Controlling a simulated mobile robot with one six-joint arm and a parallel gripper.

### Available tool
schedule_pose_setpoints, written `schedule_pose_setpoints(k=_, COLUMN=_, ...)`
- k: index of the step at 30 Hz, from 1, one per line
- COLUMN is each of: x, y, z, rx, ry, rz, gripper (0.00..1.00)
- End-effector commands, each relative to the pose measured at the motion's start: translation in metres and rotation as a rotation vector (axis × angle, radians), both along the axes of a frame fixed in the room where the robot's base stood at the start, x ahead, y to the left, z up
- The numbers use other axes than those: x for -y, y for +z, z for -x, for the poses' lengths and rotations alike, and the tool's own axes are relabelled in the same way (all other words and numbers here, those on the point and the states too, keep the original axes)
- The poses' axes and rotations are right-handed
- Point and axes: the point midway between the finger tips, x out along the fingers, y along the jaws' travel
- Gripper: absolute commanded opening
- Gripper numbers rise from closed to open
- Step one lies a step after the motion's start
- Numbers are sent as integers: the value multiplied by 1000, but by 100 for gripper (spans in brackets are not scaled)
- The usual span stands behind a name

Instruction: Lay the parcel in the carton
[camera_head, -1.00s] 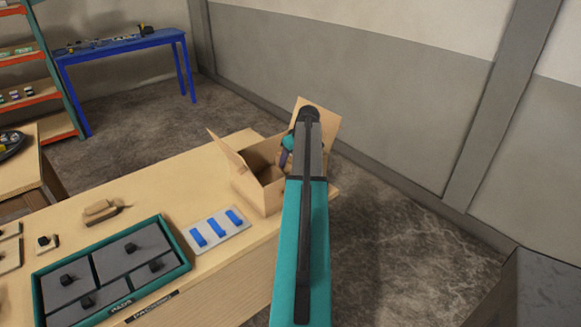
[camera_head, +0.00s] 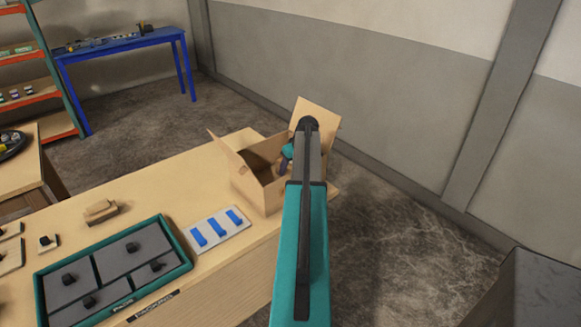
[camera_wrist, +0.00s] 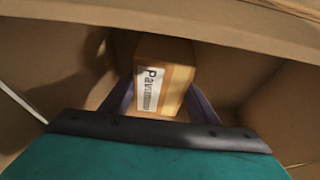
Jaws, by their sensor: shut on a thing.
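The carton (camera_head: 268,196) stands open on the far end of the wooden bench, with flaps raised. My gripper (camera_wrist: 163,88) is inside it, as the wrist view shows, with a finger on each side of the parcel (camera_wrist: 177,78). The parcel is a small brown box with a white printed label facing the camera. My gripper is shut on it. Cardboard walls surround them. I cannot tell whether the parcel touches the carton's floor. In the head view my arm covers part of the carton, and the parcel is hidden.
On the bench (camera_head: 180,170) are a white panel with blue switches (camera_head: 217,230), a teal-framed console with black knobs (camera_head: 115,265) and a brown block (camera_head: 101,212). A blue table (camera_head: 120,46) stands behind.

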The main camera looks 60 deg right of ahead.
Motion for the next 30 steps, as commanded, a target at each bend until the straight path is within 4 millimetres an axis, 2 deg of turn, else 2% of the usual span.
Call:
schedule_pose_setpoints(k=4, x=0, y=-3, z=0, rx=1, ry=0, rz=0, gripper=17)
schedule_pose_setpoints(k=5, x=0, y=-2, z=0, rx=0, ry=0, rz=0, gripper=60)
schedule_pose_setpoints(k=7, x=0, y=-2, z=0, rx=0, ry=0, rz=0, gripper=71)
schedule_pose_setpoints(k=8, x=0, y=-2, z=0, rx=0, ry=0, rz=0, gripper=73)
schedule_pose_setpoints(k=22, x=0, y=2, z=1, rx=0, ry=0, rz=1, gripper=73)
schedule_pose_setpoints(k=30, x=-4, y=24, z=10, rx=0, ry=-1, rz=2, gripper=73)
